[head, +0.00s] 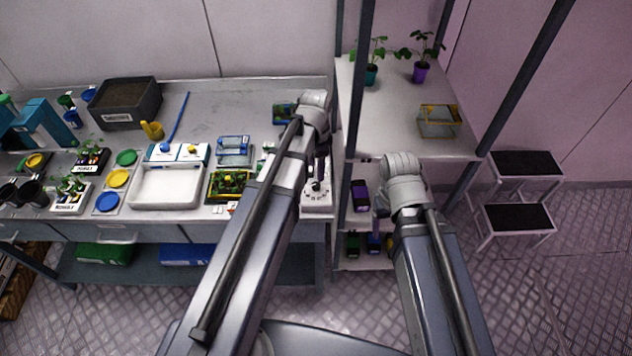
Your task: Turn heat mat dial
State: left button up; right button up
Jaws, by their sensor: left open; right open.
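A white control box (318,202) stands at the right end of the workbench, near its front edge. A small dial (316,187) shows on its face; which way it points is too small to read. My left gripper (319,170) hangs from the wrist right above and behind this box, open. Whether its fingers touch the dial I cannot tell. My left forearm hides the bench just left of the box. My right gripper (382,210) is open and empty in front of the shelf rack, apart from the box.
The workbench (240,95) holds a white tray (166,198), a dark soil bin (126,105) and a berry plant tray (230,183). A shelf rack (400,140) with dark posts stands close on the right. Two step stools (517,219) stand on the floor further right.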

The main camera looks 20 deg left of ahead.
aim_at(316, 184)
pick_arm(q)
notch_tip(316, 184, down, 8)
jog(key=b, duration=0.7)
jog(key=shift+r, duration=0.25)
jog(key=shift+r, duration=0.1)
grip_shut()
